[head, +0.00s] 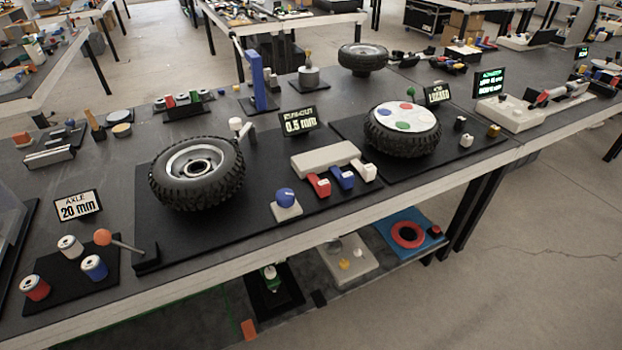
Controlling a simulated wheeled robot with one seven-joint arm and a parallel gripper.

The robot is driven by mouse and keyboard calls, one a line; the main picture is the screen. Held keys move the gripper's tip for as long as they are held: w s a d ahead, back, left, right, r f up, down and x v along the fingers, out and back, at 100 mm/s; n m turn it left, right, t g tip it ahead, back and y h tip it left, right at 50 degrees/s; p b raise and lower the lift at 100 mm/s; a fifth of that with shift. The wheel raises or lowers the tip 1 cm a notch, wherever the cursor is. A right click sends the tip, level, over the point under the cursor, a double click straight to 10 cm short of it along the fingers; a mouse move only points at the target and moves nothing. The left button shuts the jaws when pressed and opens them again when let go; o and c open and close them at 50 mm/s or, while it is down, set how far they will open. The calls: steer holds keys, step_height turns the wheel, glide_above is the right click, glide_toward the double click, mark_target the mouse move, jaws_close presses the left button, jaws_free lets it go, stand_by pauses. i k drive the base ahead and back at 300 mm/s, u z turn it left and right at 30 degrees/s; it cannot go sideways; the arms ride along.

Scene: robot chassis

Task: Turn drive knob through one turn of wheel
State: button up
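A black-tyred wheel with a grey rim (197,168) lies on a black mat (165,245) at the left middle of the table. A round blue knob (285,196) on a small white block stands on the same mat, right of and in front of this wheel, apart from it. A second wheel (403,130) lies to the right, topped by a white disc with red, blue and green spots. No label shows which part is the drive knob; the blue knob looks the most like one. My gripper is not in view.
A sign reading 0.5 mm (299,122) stands behind the mat. Red, blue and white blocks (343,178) sit before a pale bar (325,157). An orange-ended lever (103,237) and several spools (94,267) are at front left. Open floor (500,270) lies right.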

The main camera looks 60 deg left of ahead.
mark_target(285, 197)
steer(key=i, duration=1)
steer(key=u, duration=1.9)
